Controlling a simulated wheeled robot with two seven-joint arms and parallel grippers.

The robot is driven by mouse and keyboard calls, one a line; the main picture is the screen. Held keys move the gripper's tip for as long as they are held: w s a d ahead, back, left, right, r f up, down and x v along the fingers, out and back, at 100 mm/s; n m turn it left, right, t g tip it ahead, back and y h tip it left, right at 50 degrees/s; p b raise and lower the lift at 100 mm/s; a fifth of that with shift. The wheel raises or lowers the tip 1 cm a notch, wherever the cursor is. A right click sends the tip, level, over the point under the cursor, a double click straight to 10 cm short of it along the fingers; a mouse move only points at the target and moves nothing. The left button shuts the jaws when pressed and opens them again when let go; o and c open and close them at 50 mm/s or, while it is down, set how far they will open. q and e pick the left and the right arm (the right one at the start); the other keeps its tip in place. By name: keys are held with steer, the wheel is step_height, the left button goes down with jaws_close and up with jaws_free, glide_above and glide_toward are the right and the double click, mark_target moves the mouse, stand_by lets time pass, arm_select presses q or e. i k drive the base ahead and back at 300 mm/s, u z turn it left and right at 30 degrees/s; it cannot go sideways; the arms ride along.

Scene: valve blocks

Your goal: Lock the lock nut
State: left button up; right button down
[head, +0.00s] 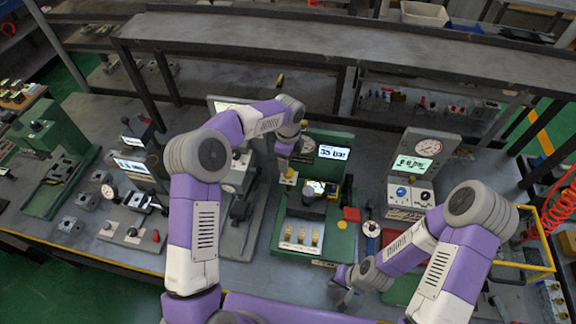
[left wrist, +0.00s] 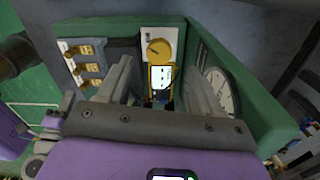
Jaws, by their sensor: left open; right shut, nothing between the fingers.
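I cannot pick out the lock nut for certain in either view. The green test station (head: 318,238) stands mid-bench, with a lit pressure readout (head: 333,152) at its back. A dark valve block (head: 313,193) sits on it, and a white plate with several brass fittings (head: 301,236) is at its front. My left gripper (head: 287,172) points down at the station's left rear. In the left wrist view its fingers (left wrist: 160,92) are open, with a yellow device with a knob (left wrist: 159,50) visible beyond the gap. My right gripper (head: 344,290) is shut and empty at the bench's front edge, right of the station.
A red button block (head: 351,214) is at the station's right side. Other grey and green fixtures (head: 53,150) fill the left of the bench. A long shelf (head: 300,45) runs behind.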

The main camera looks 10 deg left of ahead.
mark_target(325, 193)
steer(key=k, duration=1)
